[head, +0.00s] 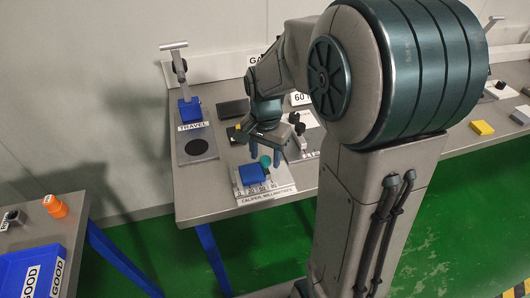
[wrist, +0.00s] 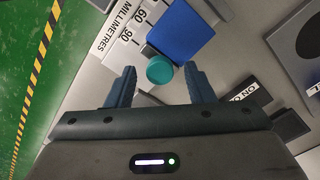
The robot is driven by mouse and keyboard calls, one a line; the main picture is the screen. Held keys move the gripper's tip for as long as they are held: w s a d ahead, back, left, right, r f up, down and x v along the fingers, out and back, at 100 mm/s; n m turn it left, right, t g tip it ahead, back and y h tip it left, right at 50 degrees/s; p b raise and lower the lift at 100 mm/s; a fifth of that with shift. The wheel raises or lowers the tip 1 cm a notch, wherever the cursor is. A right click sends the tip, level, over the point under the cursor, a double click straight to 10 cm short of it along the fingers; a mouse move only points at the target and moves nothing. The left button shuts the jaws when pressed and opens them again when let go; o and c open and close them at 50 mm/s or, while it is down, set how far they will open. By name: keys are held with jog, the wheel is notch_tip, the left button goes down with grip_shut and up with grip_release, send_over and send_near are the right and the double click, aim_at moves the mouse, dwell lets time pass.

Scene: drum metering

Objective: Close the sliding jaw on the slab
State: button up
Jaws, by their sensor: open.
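The caliper (head: 270,194) lies on the table's front part, a pale plate with a millimetre scale. Its scale also shows in the wrist view (wrist: 112,38). A blue block (head: 252,178) sits on it, also at the top of the wrist view (wrist: 180,32). A round teal knob (head: 265,160) is beside the block. In the wrist view the knob (wrist: 159,70) lies between my fingertips, with gaps on both sides. My gripper (head: 263,154) is open above the caliper. I cannot tell the slab from the sliding jaw; part may be hidden.
A dark plate labelled TRAVEL (head: 191,150) with a blue block and post stands to the left. A dark box (head: 234,108) lies behind my gripper. A station with a white label stands close right. The table's front edge is near the caliper.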

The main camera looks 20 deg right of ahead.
aim_at(266, 159)
notch_tip(266, 159, up, 14)
jog(key=shift+p, duration=0.4)
jog(key=shift+f, duration=0.1)
dwell(0.3)
jog(key=s+f+n+t, duration=0.1)
jog(key=s+f+n, duration=0.2)
jog(key=s, duration=0.4)
jog(key=s+f+n+t+p, duration=0.1)
jog(key=s+f+n, duration=0.2)
jog(key=s+n, duration=0.2)
jog(key=shift+s+n+t, duration=0.4)
jog(key=shift+s, duration=0.5)
jog(key=shift+a, duration=0.1)
